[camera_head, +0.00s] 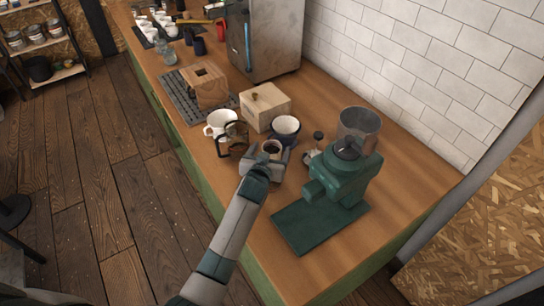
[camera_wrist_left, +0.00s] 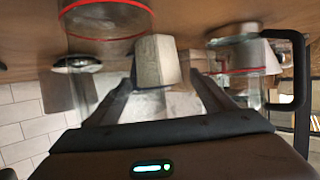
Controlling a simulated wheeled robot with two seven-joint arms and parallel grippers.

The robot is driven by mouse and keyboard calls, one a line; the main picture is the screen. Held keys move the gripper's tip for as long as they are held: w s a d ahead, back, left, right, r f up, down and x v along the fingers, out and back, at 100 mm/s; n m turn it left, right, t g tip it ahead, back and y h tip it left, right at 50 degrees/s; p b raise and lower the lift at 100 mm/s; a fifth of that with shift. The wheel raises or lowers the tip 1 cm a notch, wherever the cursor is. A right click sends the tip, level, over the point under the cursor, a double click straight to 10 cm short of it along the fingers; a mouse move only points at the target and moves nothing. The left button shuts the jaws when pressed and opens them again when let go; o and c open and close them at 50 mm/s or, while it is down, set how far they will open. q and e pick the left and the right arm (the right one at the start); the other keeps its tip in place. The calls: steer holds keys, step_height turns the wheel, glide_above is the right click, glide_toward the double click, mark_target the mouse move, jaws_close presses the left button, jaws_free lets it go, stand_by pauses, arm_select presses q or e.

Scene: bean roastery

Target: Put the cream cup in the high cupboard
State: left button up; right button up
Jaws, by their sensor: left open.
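A cream-white cup (camera_head: 219,123) stands on the wooden counter in the head view, left of a pale wooden box. The high cupboard and my right gripper are not seen.
Glass vessels with dark handles (camera_head: 233,139) stand beside the cream-white cup; a red-banded glass jug (camera_wrist_left: 243,75) shows in the left wrist view. A green grinder (camera_head: 343,180) stands to the right, the pale box (camera_head: 265,106) behind.

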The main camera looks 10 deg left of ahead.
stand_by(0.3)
arm_select(q)
steer(key=c, duration=1.7)
steer(key=shift+r, duration=0.15)
steer(key=shift+r+b, duration=1.45)
steer(key=shift+r, duration=3.45)
